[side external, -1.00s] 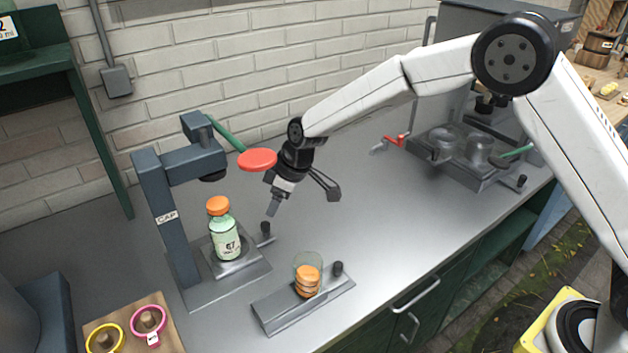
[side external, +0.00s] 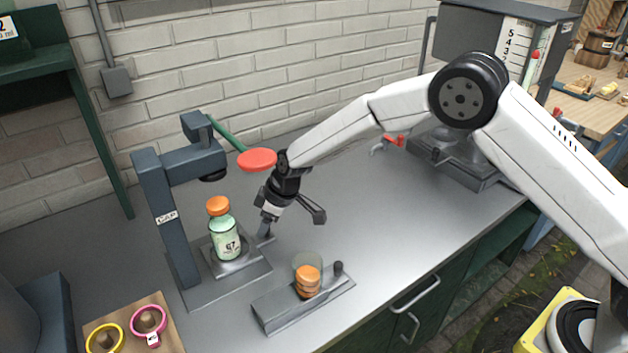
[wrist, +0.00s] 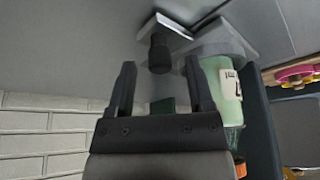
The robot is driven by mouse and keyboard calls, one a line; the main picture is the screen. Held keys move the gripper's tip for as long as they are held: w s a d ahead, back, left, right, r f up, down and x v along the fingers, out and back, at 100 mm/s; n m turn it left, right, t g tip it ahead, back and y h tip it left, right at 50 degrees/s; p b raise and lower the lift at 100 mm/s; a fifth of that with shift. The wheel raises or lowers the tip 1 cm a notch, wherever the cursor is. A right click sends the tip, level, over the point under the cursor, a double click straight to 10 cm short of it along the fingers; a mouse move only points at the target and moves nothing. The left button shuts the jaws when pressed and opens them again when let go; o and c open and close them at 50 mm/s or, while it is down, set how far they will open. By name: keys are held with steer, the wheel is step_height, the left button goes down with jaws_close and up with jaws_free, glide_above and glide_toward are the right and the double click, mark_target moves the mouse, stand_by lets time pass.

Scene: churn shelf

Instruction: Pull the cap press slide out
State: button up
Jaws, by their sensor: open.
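The cap press (side external: 165,215) is a dark grey stand labelled CAP, with a green lever ending in a red knob (side external: 257,160). My gripper (side external: 291,222) is open and points down at the slide's right end. In the side view a finger hides the slide's dark knob. In the wrist view the knob (wrist: 160,52) lies between the fingertips of my gripper (wrist: 160,70), with space on both sides; contact cannot be told.
A cap holder (side external: 318,295) with orange caps in a clear tube stands in front. A wooden board (side external: 112,330) with yellow and pink rings is at front left. The lever's red knob hangs close beside my wrist.

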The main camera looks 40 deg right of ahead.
steer(key=shift+a+f, duration=0.1)
steer(key=shift+f, duration=0.15)
jaws_close()
stand_by(1.4)
